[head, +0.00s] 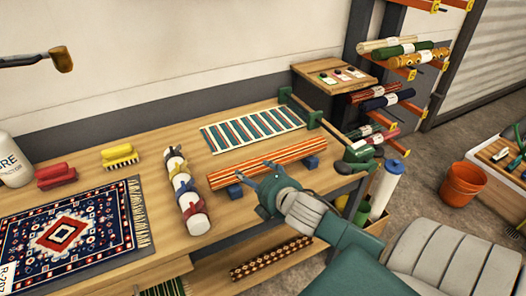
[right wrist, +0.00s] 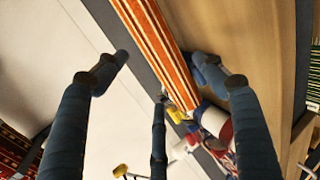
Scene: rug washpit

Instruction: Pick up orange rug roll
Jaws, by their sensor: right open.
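The orange rug roll (head: 268,161), striped with cream and dark lines, lies on the bench across blue supports (head: 235,191). My right gripper (head: 254,174) is open over the near side of the roll, with its fingers pointing toward it. In the right wrist view the roll (right wrist: 158,48) runs diagonally between the spread fingers (right wrist: 162,62), not clasped. Whether a finger touches it cannot be told. My left gripper is not in view.
A white roll with coloured straps (head: 186,190) lies left of the orange roll. A striped flat rug (head: 252,128) lies behind it. A patterned rug (head: 67,235) and brushes (head: 120,156) are further left. A rack of rolls (head: 388,98) and an orange bucket (head: 463,187) stand right.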

